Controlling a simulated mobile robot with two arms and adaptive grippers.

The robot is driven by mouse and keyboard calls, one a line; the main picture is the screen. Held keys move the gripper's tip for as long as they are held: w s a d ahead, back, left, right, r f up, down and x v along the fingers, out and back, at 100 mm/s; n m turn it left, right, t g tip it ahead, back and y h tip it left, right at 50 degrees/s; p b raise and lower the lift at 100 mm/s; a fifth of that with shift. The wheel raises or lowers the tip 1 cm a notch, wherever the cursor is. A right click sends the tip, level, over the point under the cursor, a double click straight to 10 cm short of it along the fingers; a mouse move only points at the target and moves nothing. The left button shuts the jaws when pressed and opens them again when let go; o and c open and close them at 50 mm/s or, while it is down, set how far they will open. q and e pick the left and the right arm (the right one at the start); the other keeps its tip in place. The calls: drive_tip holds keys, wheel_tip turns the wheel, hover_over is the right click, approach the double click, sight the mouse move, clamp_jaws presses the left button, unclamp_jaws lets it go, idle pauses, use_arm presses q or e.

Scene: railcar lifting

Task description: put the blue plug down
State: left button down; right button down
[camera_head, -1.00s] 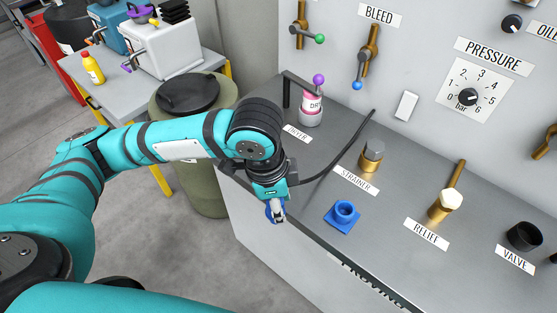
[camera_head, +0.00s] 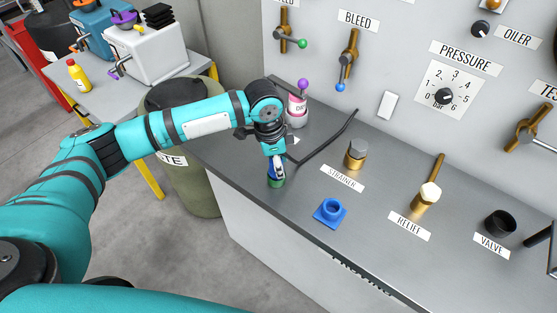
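My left gripper (camera_head: 277,166) points down over the left part of the grey bench, in front of the dryer. It appears shut on the blue plug (camera_head: 277,172), of which only a small part shows between the fingers. A green piece (camera_head: 275,183) shows directly under the plug, at the bench top. I cannot tell whether it belongs to the plug or whether the plug touches the bench. My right gripper is not in view.
A black hose (camera_head: 325,148) curves over the bench just right of the gripper. The pink and white dryer (camera_head: 297,108) stands behind it. The brass strainer (camera_head: 356,154), the relief valve (camera_head: 426,197) and a black cup (camera_head: 500,222) stand farther right. The bench's front edge is close.

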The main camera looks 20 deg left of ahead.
sight(272, 162)
use_arm(q)
drive_tip(key=shift+f, duration=0.1)
drive_tip(key=c, duration=1.3)
unclamp_jaws()
drive_tip(key=shift+f, duration=0.15)
drive_tip(key=shift+c, duration=0.2)
drive_tip(key=o, duration=0.4)
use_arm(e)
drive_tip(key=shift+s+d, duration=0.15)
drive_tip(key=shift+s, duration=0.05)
use_arm(q)
drive_tip(key=shift+o, duration=0.2)
wheel_tip(272, 162, up, 12)
drive_tip(key=s+a+b, duration=0.1)
drive_tip(key=b, duration=0.1)
drive_tip(key=shift+a, duration=0.2)
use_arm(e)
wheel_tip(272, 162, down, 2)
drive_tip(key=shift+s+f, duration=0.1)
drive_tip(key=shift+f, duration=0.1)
